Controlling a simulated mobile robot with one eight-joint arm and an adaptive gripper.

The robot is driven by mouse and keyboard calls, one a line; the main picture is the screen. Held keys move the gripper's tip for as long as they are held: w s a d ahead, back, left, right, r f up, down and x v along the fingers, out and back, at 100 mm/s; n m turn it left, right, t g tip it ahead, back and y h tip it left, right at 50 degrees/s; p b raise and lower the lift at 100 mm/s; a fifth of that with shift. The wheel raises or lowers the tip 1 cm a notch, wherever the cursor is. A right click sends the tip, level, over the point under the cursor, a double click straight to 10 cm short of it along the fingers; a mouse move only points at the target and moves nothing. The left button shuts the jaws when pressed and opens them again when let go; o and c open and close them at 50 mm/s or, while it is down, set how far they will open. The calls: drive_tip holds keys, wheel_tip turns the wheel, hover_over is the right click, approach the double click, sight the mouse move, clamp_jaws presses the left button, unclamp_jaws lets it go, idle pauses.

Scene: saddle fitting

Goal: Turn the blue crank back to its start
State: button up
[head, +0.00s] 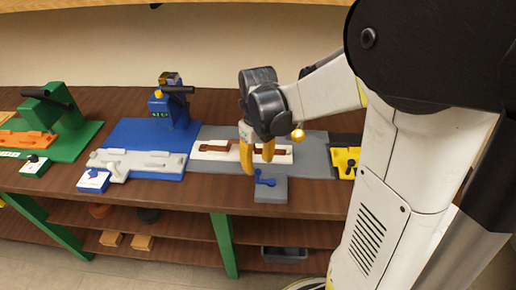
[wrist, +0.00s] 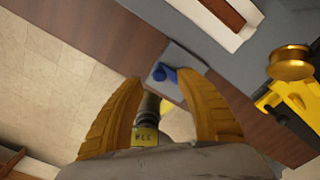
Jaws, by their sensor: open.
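The blue crank (head: 264,178) sits on a small grey block at the front edge of the grey fixture plate. In the wrist view the crank (wrist: 163,72) shows between and beyond my fingertips, with its arm pointing toward the right finger. My gripper (head: 249,160) has yellow fingers and hangs above and slightly left of the crank in the head view. In the wrist view my gripper (wrist: 165,82) is open and empty, with its fingers spread on both sides of the crank. I cannot tell whether either finger touches it.
A white fixture with brown pieces (head: 215,149) lies behind the crank on the grey plate (head: 315,160). A blue station (head: 150,135) and a green station (head: 65,130) stand to the left. A yellow block (head: 344,160) is at the right. A grey bin (head: 285,253) sits on the lower shelf.

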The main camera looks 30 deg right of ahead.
sight(258, 171)
wheel_tip(258, 171, up, 8)
drive_tip(key=shift+r, duration=0.1)
idle(0.5)
drive_tip(key=s+a+r+n+t, duration=0.1)
drive_tip(key=s+a+n+t, duration=0.2)
drive_tip(key=n, duration=1.4)
drive_tip(key=s+a+n+t, duration=0.4)
drive_tip(key=s+a+n, duration=0.1)
drive_tip(key=n, duration=1.2)
drive_tip(key=shift+s+a+r, duration=0.2)
drive_tip(key=shift+s+r, duration=0.2)
drive_tip(key=shift+s, duration=0.3)
